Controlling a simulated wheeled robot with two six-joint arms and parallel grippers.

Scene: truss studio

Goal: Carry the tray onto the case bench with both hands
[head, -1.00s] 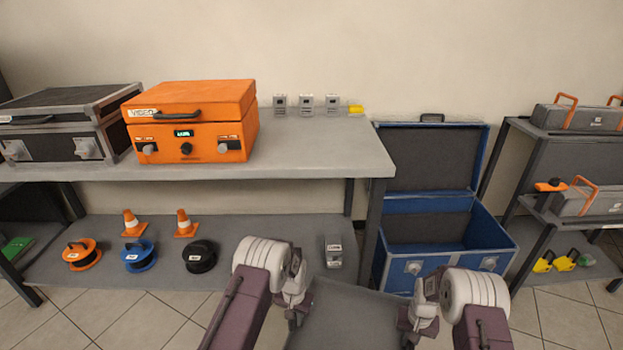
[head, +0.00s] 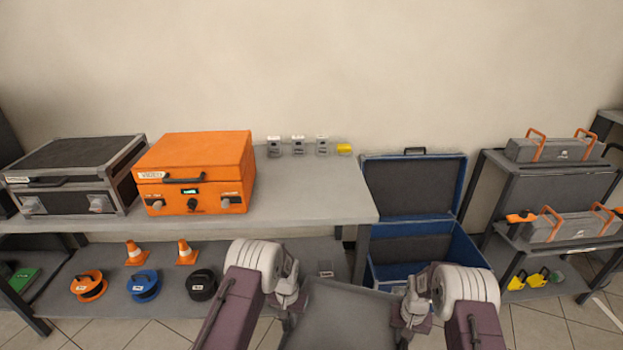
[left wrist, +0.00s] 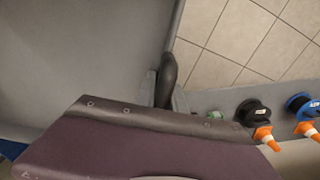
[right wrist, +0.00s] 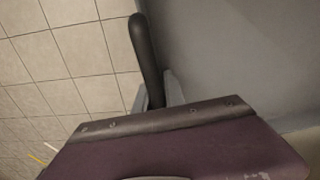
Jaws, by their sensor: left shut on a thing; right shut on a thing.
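The grey tray (head: 345,318) is in the lower middle of the head view, in front of the bench and apart from its top. My left gripper (head: 287,303) is shut on the tray's left handle; the dark handle (left wrist: 170,72) shows in the left wrist view. My right gripper (head: 408,315) is shut on the right handle (right wrist: 147,62), seen in the right wrist view. The tray's visible surface looks bare; its near part is cut off. The grey bench (head: 310,190) carries a black case (head: 75,165) and an orange case (head: 195,172).
Small grey boxes and a yellow item (head: 344,149) stand at the bench's back edge. The bench top right of the orange case is clear. An open blue case (head: 462,250) stands right of the bench. Cable reels and cones (head: 136,253) lie on the lower shelf.

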